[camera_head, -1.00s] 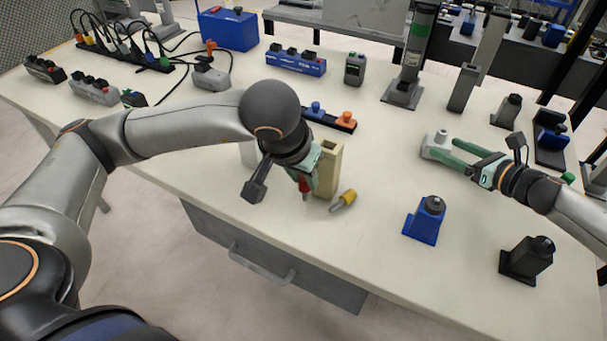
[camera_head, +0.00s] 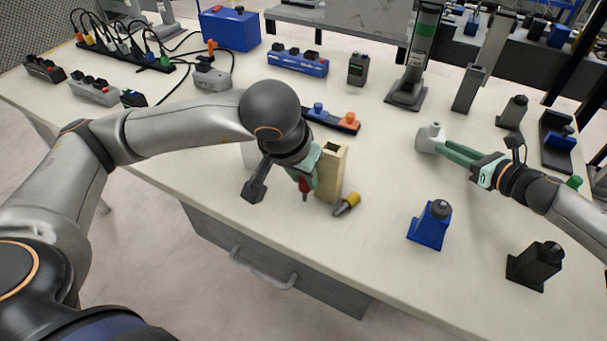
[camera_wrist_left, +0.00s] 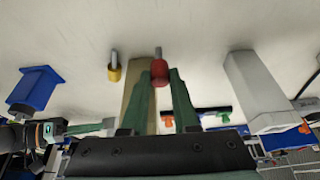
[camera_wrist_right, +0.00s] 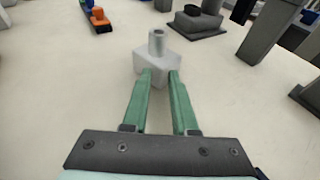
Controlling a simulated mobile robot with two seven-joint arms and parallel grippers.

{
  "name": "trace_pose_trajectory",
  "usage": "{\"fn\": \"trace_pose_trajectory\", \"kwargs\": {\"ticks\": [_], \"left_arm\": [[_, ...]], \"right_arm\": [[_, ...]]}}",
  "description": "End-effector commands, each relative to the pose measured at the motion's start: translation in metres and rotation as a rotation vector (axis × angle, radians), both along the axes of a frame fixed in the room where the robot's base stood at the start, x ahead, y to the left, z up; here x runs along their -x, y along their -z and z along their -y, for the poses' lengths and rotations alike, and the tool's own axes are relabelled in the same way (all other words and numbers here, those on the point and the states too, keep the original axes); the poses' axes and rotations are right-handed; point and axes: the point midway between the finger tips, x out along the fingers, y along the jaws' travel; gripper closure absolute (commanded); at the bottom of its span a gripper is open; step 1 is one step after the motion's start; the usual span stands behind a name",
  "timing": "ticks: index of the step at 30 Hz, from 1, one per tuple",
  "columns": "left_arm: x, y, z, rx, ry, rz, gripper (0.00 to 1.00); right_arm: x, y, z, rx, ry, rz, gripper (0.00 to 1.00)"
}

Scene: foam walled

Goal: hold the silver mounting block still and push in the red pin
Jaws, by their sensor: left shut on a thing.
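The silver mounting block (camera_head: 427,140), with an upright hollow post on top, stands on the table's right half; it also shows in the right wrist view (camera_wrist_right: 157,62). My right gripper (camera_head: 446,148) is at its near side, fingers a small gap apart with tips against or just overlapping the block's near corner (camera_wrist_right: 161,73); firm grip cannot be told. My left gripper (camera_head: 304,180) points down and is shut on the red pin (camera_head: 304,192), beside the beige holder (camera_head: 331,175). The pin's grey tip shows in the left wrist view (camera_wrist_left: 158,53).
A yellow-collared pin (camera_head: 347,204) lies by the beige holder. Blue (camera_head: 430,226) and black (camera_head: 535,264) blocks stand nearer the front right. A dark strip with blue and orange plugs (camera_head: 335,121) lies behind the holder. Table between holder and silver block is largely clear.

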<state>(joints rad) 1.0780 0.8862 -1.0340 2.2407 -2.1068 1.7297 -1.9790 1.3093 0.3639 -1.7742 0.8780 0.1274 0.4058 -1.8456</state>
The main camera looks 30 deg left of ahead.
Motion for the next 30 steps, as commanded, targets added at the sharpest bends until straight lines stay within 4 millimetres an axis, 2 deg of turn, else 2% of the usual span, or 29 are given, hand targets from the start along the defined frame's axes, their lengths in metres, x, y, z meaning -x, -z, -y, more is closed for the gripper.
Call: {"fn": "trace_pose_trajectory", "kwargs": {"ticks": [1,4,14,30], "left_arm": [[-0.0001,-0.0001,0.0,0.0,0.0,0.0,1.0],[-0.0001,0.0,0.0,0.0,0.0,0.0,1.0],[-0.0001,-0.0001,0.0,0.0,0.0,0.0,1.0],[-0.0001,-0.0001,0.0,0.0,0.0,0.0,1.0]], "right_arm": [[0.0001,0.0,-0.0002,0.0,-0.001,0.0,0.88],[0.0002,0.0,-0.0002,0.0,-0.001,0.0,0.99],[0.0001,0.0001,-0.0003,0.0,-0.001,0.0,1.0],[0.0001,0.0,-0.0002,0.0,0.0,0.0,0.4]]}}
